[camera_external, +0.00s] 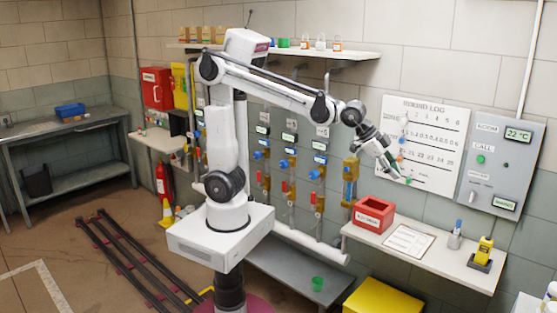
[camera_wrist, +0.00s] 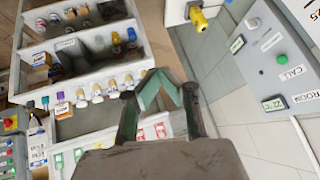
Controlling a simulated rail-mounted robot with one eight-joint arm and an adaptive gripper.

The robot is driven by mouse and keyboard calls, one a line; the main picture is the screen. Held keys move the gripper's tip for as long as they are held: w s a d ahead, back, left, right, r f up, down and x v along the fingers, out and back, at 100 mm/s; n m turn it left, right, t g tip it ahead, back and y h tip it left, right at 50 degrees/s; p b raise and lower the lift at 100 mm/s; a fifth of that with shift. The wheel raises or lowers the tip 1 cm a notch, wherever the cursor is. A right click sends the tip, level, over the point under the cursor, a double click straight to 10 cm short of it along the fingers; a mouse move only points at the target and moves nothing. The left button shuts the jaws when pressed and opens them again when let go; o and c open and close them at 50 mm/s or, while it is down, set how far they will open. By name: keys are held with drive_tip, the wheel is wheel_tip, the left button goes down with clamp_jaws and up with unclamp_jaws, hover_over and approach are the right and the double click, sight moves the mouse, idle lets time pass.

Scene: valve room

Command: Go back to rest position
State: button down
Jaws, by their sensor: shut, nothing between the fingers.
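My gripper (camera_external: 400,175) is at the end of my outstretched arm, in front of the lower part of the white round log board (camera_external: 425,140) in the external view. It points down and to the right, above the shelf with the red box. In the wrist view its green-edged fingers (camera_wrist: 162,84) meet at the tips and hold nothing. I cannot tell how far the fingertips are from the board.
A grey panel (camera_external: 500,165) with a green call button is right of the board. A red box (camera_external: 373,214), clipboard (camera_external: 408,240) and yellow device (camera_external: 483,252) sit on the shelf below. Valve pipes (camera_external: 318,175) line the wall. The wrist view shows a rack of bottles (camera_wrist: 90,60).

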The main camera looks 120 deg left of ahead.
drive_tip(key=s+d+f, duration=0.2)
drive_tip(key=s+f, duration=0.1)
drive_tip(key=s, duration=0.6)
drive_tip(key=s+d+f+n, duration=0.1)
drive_tip(key=s+d+f, duration=0.2)
drive_tip(key=s, duration=0.7)
drive_tip(key=s+d+f+g+h, duration=0.1)
drive_tip(key=s+d+f, duration=0.1)
drive_tip(key=s+f, duration=0.3)
drive_tip(key=s, duration=0.4)
drive_tip(key=shift+s+d+f+n, duration=0.25)
drive_tip(key=shift+s+d+n, duration=0.05)
drive_tip(key=shift+s+n, duration=0.1)
